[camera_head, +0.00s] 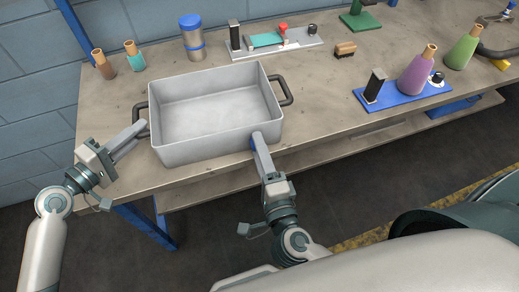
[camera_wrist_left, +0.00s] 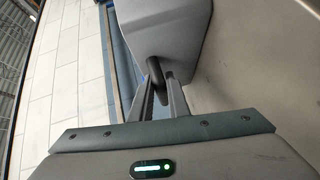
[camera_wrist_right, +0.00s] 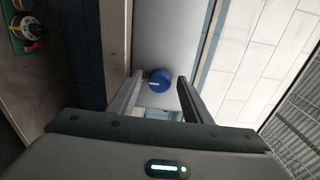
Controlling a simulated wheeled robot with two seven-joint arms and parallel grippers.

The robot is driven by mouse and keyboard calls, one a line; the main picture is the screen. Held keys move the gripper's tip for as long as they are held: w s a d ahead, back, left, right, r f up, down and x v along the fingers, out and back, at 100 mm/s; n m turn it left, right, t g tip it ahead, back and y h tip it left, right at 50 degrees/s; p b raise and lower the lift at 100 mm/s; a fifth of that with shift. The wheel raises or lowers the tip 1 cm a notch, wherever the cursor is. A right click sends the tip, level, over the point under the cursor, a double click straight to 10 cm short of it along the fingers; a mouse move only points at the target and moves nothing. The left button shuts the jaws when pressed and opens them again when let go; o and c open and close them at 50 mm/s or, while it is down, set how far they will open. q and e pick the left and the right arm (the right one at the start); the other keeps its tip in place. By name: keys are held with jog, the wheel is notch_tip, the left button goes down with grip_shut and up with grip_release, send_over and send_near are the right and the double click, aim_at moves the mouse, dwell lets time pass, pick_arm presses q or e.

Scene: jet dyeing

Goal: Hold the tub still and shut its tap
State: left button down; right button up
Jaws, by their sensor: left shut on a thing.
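The grey rectangular tub (camera_head: 205,148) stands on the bench near its front edge, with a dark handle at each end. My left gripper (camera_head: 142,129) is shut on the tub's left handle (camera_head: 141,107); the left wrist view shows the handle (camera_wrist_left: 160,94) between the fingers. The blue round tap (camera_wrist_right: 159,80) is on the tub's front wall, toward its right end. My right gripper (camera_wrist_right: 158,88) is open, with a finger to each side of the tap and a gap on both sides. In the head view this gripper mostly hides the tap.
Two small bottles (camera_head: 134,59) and a blue-lidded jar (camera_head: 192,38) stand behind the tub. A grey board (camera_head: 300,44) with parts lies at the back. A blue tray (camera_head: 400,97) and a purple flask (camera_head: 416,74) are to the right. The bench front right of the tub is clear.

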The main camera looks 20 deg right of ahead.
jog(key=s, duration=1.2)
jog(key=shift+a, duration=0.35)
pick_arm(q)
jog(key=c, duration=1.6)
grip_release()
jog(key=v, duration=1.2)
